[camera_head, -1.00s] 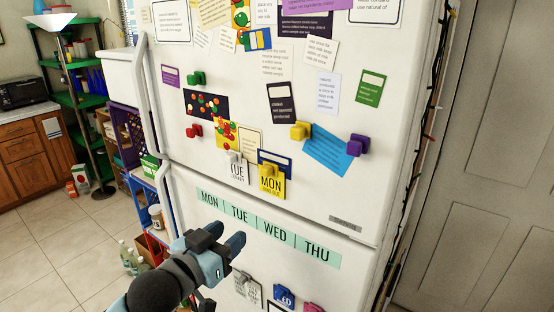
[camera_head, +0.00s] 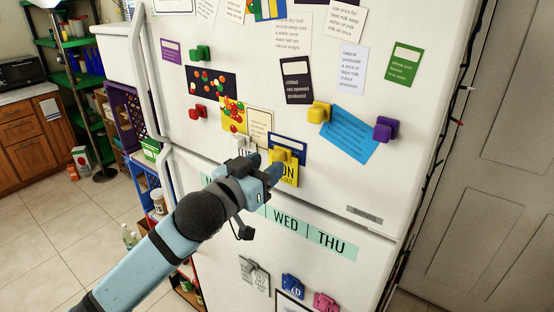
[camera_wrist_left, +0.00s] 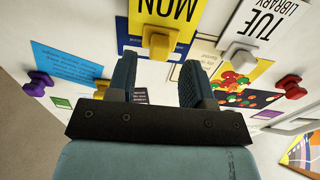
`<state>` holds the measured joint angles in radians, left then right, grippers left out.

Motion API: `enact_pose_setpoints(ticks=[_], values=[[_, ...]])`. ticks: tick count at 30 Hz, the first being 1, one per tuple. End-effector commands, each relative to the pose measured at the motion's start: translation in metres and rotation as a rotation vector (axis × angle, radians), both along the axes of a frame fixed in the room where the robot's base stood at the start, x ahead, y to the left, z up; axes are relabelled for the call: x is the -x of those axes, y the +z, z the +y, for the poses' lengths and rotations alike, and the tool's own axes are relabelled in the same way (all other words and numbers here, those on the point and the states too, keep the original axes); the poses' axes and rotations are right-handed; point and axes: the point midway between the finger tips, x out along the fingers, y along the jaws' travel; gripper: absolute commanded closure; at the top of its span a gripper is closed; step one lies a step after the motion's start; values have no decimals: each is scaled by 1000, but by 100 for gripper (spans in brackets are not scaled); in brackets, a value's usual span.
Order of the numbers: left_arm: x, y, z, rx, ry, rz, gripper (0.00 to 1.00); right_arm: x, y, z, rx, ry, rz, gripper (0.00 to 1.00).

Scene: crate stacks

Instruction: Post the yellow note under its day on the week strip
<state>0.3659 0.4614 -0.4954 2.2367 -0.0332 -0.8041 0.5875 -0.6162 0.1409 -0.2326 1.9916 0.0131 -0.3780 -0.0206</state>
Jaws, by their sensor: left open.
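The yellow note (camera_head: 291,176), marked MON, hangs on the fridge door under a yellow magnet (camera_head: 282,155). It shows upside down in the left wrist view (camera_wrist_left: 182,13), with its magnet (camera_wrist_left: 159,42). The mint week strip (camera_head: 333,241) is lower on the fridge; WED and THU are readable, and my arm covers most of its left part. My left gripper (camera_head: 270,171) is open and empty, in front of the note's left side. In the left wrist view the magnet appears between and beyond the open fingers (camera_wrist_left: 158,75). My right gripper is not visible.
A blue card (camera_head: 352,136) and purple magnet (camera_head: 386,129) are to the right. Blue (camera_head: 292,285) and pink (camera_head: 325,302) magnets sit below the strip.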

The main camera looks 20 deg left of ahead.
Motion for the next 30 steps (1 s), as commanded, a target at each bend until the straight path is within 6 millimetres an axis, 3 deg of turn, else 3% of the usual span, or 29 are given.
enact_pose_setpoints(ticks=[9,20,30], values=[[-27,2,-10,1,1,0,53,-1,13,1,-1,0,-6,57],[-30,0,-11,1,0,0,53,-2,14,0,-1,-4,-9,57],[-30,0,-11,1,0,0,91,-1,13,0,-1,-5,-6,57]])
